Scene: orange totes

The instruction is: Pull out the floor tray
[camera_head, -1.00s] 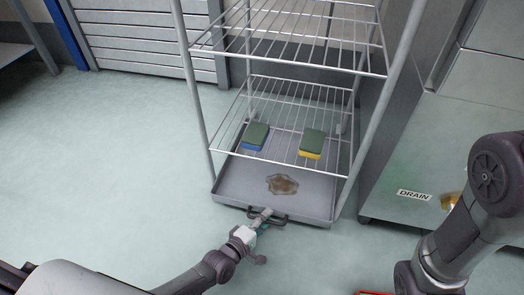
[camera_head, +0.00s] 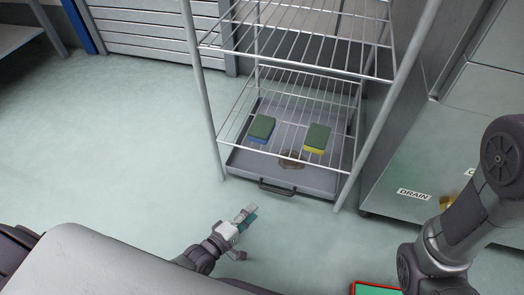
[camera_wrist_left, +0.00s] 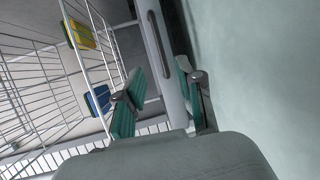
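The grey floor tray (camera_head: 245,163) lies on the floor under the lower wire shelf of the rack. Its front wall is about level with the rack's front posts. A dark handle (camera_head: 277,188) sits on that front wall. A brown stain (camera_head: 291,160) shows on the tray's bottom, partly behind the shelf's front wires. My left gripper (camera_head: 247,216) is above the floor in front of the tray, apart from the handle and empty. In the left wrist view its two green-padded fingers (camera_wrist_left: 158,96) are spread, with the tray's front wall (camera_wrist_left: 161,62) beyond them. My right gripper is out of view.
A steel cabinet with a DRAIN label (camera_head: 413,194) stands right of the rack. A red-edged green object (camera_head: 376,288) shows at the bottom. The floor at left is clear.

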